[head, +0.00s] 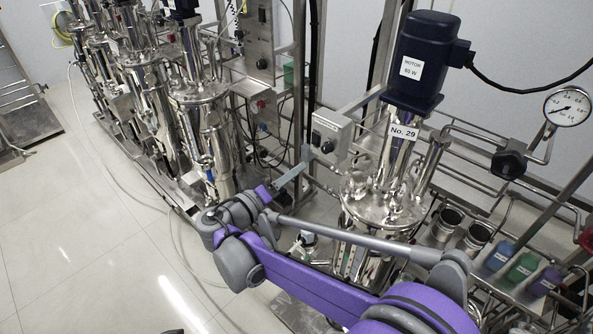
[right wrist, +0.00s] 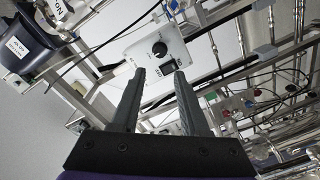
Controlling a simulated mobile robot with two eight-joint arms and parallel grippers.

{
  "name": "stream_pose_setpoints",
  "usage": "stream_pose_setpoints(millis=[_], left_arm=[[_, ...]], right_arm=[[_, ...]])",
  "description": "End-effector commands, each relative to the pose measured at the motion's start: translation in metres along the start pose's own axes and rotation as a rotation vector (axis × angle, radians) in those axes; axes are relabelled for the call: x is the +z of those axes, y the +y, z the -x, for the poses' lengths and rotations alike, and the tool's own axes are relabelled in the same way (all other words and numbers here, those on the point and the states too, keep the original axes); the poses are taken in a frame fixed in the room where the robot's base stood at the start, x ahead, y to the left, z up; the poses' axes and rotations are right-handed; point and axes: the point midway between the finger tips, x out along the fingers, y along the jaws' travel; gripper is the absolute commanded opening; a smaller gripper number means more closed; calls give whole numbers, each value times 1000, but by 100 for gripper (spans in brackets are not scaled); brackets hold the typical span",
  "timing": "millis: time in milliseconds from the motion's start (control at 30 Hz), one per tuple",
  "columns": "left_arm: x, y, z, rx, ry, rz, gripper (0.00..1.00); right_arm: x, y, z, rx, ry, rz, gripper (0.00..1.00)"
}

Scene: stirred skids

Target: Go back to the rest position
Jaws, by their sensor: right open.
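My right arm comes in from the lower right of the head view, purple and grey. Its gripper (head: 300,170) points up and right, close to a grey control box (head: 331,137) with a dark knob. In the right wrist view the gripper (right wrist: 160,72) has its two dark fingers apart, with nothing between them. The control box (right wrist: 140,42), with its black knob and a dark switch below, lies beyond the fingertips. I cannot tell whether the fingers touch it. My left gripper is not in view.
A steel vessel (head: 385,205) marked No. 29 carries a dark blue motor (head: 425,55) right of the box. A pressure gauge (head: 567,107) and colored bottles (head: 522,267) stand farther right. More steel vessels (head: 203,120) line the upper left. The tiled floor (head: 75,240) at left is largely clear.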

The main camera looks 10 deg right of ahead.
Motion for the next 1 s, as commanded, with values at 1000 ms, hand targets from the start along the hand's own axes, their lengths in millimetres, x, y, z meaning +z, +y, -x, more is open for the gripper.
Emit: stream_pose_setpoints(millis=[1000], left_arm=[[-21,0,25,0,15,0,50]], right_arm=[[258,54,29,-862,-501,-64,45]])
